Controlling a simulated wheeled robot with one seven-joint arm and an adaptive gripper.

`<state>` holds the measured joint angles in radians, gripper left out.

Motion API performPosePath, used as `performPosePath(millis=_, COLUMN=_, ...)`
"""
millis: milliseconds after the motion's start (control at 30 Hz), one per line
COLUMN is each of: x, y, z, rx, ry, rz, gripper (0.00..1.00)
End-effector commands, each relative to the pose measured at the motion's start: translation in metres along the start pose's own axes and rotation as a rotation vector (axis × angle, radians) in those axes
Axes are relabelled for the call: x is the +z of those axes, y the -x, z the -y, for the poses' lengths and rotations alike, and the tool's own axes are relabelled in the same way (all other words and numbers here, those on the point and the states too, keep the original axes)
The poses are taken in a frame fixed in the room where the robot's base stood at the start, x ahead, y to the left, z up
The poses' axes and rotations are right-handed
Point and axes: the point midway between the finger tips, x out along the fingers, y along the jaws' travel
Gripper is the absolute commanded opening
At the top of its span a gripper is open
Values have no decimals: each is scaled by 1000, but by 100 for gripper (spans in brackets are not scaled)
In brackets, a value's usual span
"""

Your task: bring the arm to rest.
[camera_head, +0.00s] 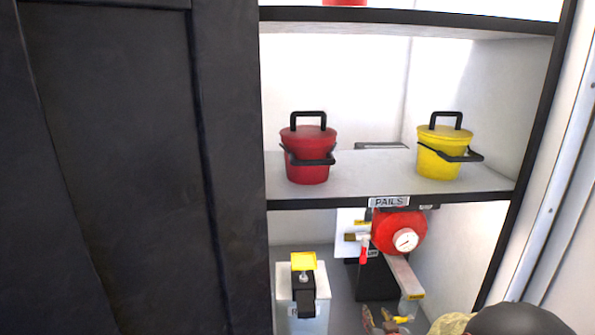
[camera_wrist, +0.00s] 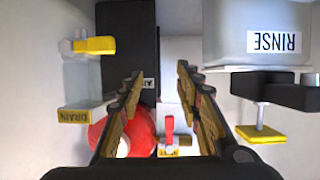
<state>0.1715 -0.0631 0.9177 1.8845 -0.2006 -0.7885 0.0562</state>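My gripper (camera_wrist: 160,80) is open, with its two brown-padded fingers apart and nothing held between them in the wrist view. In that view, which appears upside down, a black block stands beyond the fingertips and a red round body (camera_wrist: 138,131) with a small red-handled valve (camera_wrist: 169,133) shows between and beside the fingers. In the head view part of my arm (camera_head: 515,319) shows at the bottom right edge, below the red body with its gauge (camera_head: 400,233). Most of the arm is out of frame.
A red pail (camera_head: 307,158) and a yellow pail (camera_head: 439,160) stand on the shelf (camera_head: 367,168) labelled PAILS. Below are a white RINSE container (camera_wrist: 252,40) with a yellow-topped lever (camera_head: 303,262) and a clear DRAIN vessel (camera_wrist: 82,82) with a yellow handle. A dark panel (camera_head: 110,170) fills the left.

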Motion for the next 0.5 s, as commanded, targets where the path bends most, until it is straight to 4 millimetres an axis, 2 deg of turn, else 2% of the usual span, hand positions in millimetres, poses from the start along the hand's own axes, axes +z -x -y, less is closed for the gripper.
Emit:
performPosePath(millis=33, x=20, y=6, z=-3, rx=12, ry=-2, rz=94, gripper=35)
performPosePath(millis=100, x=43, y=20, z=-7, rx=29, ry=-5, rz=221, gripper=35)
performPosePath(millis=200, x=61, y=48, z=-9, rx=48, ry=-11, rz=383, gripper=35)
performPosePath(millis=367, x=68, y=110, z=-6, rx=66, ry=-21, rz=608, gripper=35)
performPosePath(millis=500, x=57, y=181, z=3, rx=70, ry=-32, rz=772, gripper=35)
